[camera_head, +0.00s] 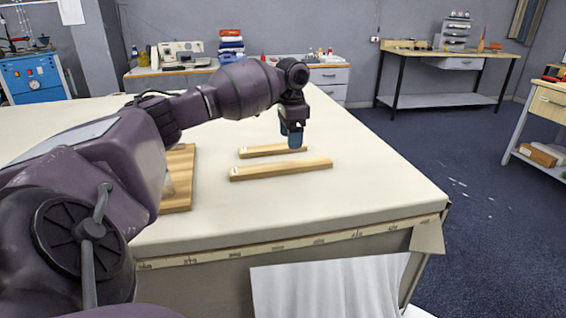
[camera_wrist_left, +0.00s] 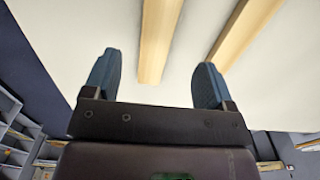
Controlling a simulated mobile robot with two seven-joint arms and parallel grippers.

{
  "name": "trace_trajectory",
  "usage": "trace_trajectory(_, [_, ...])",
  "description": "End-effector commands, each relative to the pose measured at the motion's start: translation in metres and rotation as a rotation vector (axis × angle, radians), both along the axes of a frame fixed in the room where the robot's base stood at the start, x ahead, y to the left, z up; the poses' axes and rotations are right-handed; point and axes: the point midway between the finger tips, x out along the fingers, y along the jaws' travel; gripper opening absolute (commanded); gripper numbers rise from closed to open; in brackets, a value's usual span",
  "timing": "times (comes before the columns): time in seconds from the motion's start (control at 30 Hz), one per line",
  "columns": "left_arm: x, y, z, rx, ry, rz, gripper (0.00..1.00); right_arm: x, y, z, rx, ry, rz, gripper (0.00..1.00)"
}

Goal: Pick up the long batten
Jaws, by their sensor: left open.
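Two pale wooden battens lie side by side on the cloth table. The long batten (camera_head: 281,170) is the nearer one in the head view; the shorter batten (camera_head: 262,151) lies behind it. My left gripper (camera_head: 294,145) points down near their right halves, above the table. Its fingertips overlap the far batten in the picture. In the left wrist view the open fingers (camera_wrist_left: 157,65) stand apart with nothing held. One batten, which looks like the long one (camera_wrist_left: 158,42), shows between them below; the other (camera_wrist_left: 243,35) is to the right.
The cream cloth table (camera_head: 370,200) has free room right of the battens and in front of them. A wooden board (camera_head: 178,195) lies to their left, partly hidden by my left arm. Workbenches stand well beyond the table.

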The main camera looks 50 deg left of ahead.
Motion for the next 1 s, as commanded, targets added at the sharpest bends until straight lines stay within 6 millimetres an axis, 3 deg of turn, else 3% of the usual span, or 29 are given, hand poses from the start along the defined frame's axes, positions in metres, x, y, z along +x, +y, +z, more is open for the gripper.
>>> trace_trajectory(0.1, [0.000,0.000,-0.024,0.001,0.009,0.001,0.78,-0.004,-0.002,-0.006,-0.005,0.014,0.001,0.43])
trace_trajectory(0.37, [-0.002,0.000,-0.044,0.002,0.006,-0.001,0.78,-0.002,-0.001,-0.008,-0.003,0.012,0.003,0.43])
trace_trajectory(0.6, [-0.007,0.000,-0.079,0.001,0.009,0.000,0.78,-0.002,0.001,-0.018,0.000,0.027,0.008,0.43])
trace_trajectory(1.0, [-0.006,0.000,-0.086,0.000,0.000,0.000,0.78,0.003,0.002,-0.013,0.002,0.012,0.010,0.43])
